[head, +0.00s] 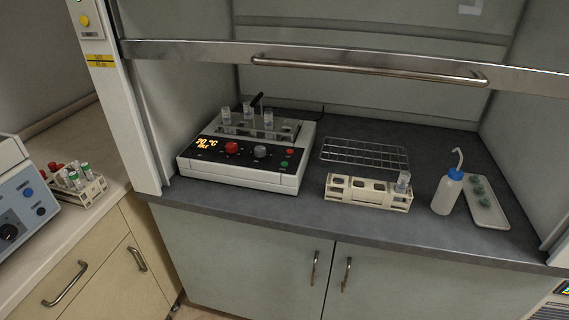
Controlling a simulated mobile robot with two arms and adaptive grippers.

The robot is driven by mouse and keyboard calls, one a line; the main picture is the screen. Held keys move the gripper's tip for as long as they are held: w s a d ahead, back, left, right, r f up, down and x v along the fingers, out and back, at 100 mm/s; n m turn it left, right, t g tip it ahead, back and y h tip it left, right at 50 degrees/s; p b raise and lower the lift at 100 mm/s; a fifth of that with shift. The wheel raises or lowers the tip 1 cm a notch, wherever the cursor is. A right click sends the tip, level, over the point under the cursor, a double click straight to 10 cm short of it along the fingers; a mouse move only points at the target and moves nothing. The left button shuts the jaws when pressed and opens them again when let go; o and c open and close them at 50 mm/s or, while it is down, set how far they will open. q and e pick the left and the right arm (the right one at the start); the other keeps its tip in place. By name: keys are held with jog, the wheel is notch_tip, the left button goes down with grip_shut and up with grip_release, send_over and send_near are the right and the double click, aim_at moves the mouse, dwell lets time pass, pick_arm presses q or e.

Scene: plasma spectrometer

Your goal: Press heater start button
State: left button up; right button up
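The heater (230,178) is a white box with a black front panel, standing on the dark worktop inside the fume hood. Its display (206,143) glows orange and appears to read 20 °C, with a smaller line below. The panel has a red knob (232,147) and a grey knob (260,151). Several capped tubes (248,112) stand upright in the heater's top. Neither of my grippers is in view.
The hood sash with its long handle (365,70) is raised above the heater. Right of the heater are a wire rack (364,154), a beige tube rack (366,191), a wash bottle (447,192) and a white tray (490,216). A side bench at left holds another tube rack (95,189).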

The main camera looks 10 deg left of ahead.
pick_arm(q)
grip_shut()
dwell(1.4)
